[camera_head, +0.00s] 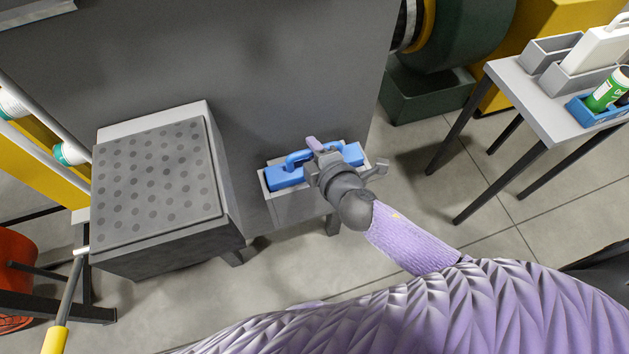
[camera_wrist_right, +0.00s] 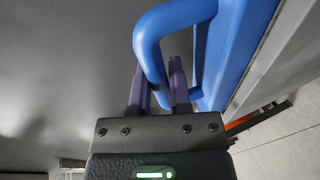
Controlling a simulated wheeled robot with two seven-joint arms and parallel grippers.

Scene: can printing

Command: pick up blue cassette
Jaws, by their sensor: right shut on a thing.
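The blue cassette (camera_head: 284,177) has a loop handle on top and sits in a grey holder (camera_head: 292,208) on the front of a large grey machine. My right gripper (camera_head: 316,148) is at the cassette, with its fingers at the handle. In the right wrist view the two purple fingers (camera_wrist_right: 158,84) are shut on the blue handle (camera_wrist_right: 149,47), one on each side of its bar. The cassette body (camera_wrist_right: 238,50) fills the upper right there. My arm and gripper hide part of the cassette's right half in the head view. My left gripper is not in view.
A grey box with a dotted top (camera_head: 157,183) stands left of the holder. A table (camera_head: 541,101) at the right carries grey trays, a white cassette (camera_head: 598,46) and a blue tray with a green can (camera_head: 606,92). A dark green bin (camera_head: 424,92) stands between.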

